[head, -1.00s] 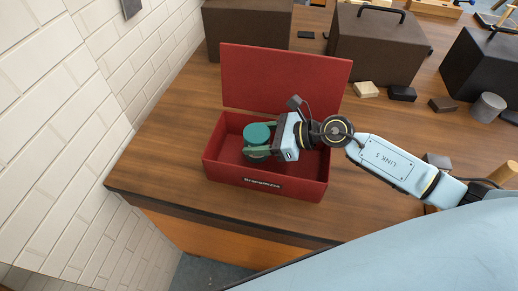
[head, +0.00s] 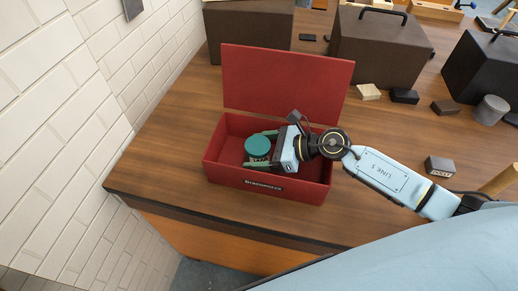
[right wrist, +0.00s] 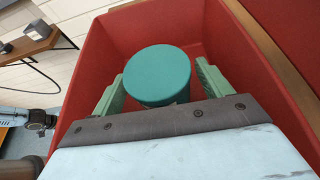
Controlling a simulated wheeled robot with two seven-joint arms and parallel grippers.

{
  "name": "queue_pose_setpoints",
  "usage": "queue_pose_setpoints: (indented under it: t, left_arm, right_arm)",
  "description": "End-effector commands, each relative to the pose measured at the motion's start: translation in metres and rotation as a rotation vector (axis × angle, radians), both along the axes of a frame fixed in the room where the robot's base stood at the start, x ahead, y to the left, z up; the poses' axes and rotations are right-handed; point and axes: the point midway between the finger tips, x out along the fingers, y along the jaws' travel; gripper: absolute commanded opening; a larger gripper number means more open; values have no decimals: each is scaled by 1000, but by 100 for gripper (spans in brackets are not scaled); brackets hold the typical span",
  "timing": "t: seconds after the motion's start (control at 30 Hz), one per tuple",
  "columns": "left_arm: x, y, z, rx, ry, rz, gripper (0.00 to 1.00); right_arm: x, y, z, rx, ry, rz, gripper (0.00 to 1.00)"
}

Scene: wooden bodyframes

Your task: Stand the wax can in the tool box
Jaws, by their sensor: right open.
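The wax can, with a teal lid (head: 258,146), stands upright inside the red tool box (head: 225,174), in its left part. The tool box lid is open and leans up at the back. My right gripper (head: 262,150) is inside the box, open, to the right of the can. In the right wrist view the can (right wrist: 158,74) shows between and just ahead of the two green fingers, with a gap on each side. The can's base is partly hidden by the fingers. My left gripper is not in the head view.
Dark cases (head: 375,45) stand at the back of the wooden table. Several small blocks (head: 404,95) and a grey cylinder (head: 491,109) lie to the right. A small labelled box (head: 439,166) sits near my right arm. A tiled wall (head: 60,110) borders the left.

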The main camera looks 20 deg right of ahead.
Motion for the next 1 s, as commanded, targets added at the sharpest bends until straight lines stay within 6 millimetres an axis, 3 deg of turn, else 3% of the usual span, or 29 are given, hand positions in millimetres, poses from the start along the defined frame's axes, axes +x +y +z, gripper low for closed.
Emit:
queue_pose_setpoints:
  t: [0.23,0.7,1.0]
  left_arm:
    - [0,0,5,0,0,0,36]
    - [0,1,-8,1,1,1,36]
    - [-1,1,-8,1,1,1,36]
  right_arm:
    - [0,0,6,0,0,0,78]
    - [-37,-54,29,-2,1,0,78]
    - [-39,-58,33,1,-1,0,78]
